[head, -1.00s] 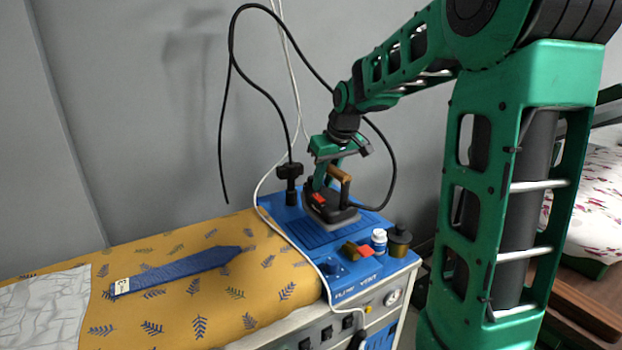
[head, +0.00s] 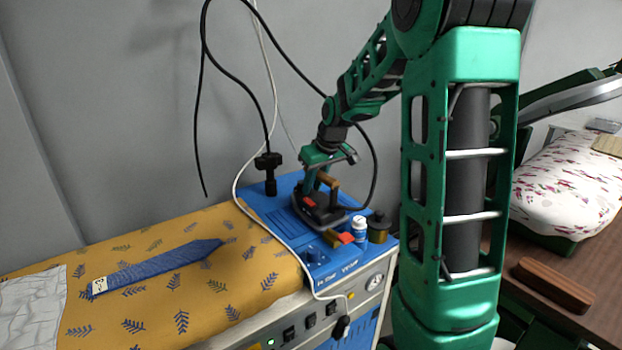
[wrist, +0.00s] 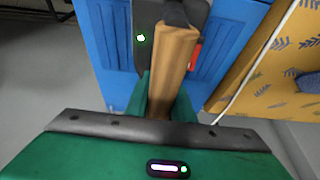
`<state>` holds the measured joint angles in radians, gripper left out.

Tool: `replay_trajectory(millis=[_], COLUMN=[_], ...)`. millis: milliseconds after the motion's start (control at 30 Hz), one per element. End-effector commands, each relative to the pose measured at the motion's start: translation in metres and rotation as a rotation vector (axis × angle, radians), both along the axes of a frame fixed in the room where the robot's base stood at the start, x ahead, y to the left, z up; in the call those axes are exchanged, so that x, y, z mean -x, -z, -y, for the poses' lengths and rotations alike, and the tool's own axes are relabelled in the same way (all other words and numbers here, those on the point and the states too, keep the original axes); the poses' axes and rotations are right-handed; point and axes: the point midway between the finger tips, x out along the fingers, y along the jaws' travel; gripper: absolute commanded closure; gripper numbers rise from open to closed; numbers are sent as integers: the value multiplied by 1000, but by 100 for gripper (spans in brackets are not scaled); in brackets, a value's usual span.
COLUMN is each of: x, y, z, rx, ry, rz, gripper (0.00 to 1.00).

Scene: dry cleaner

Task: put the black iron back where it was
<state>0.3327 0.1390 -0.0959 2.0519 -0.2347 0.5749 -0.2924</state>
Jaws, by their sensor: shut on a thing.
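The black iron (head: 318,212) with a wooden handle (head: 329,184) is over the blue panel (head: 262,213) at the right end of the pressing table. My gripper (head: 314,184) is shut on its handle from above. The iron looks roughly level and very low over the panel; I cannot tell whether its soleplate touches. In the wrist view the handle (wrist: 172,62) runs between my green fingers (wrist: 160,98), with part of the dark iron body beyond. The soleplate is hidden there.
A white cord (head: 262,226) crosses the panel. A blue tie (head: 160,268) lies on the yellow patterned cover (head: 235,262).

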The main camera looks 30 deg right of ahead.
Motion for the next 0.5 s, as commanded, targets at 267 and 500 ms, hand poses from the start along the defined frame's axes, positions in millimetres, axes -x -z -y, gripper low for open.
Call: replay_trajectory(millis=[267, 500], x=[-2, 0], y=[-2, 3], z=[0, 0], rx=[3, 0], ry=[-1, 0], rz=[9, 1], gripper=[100, 60])
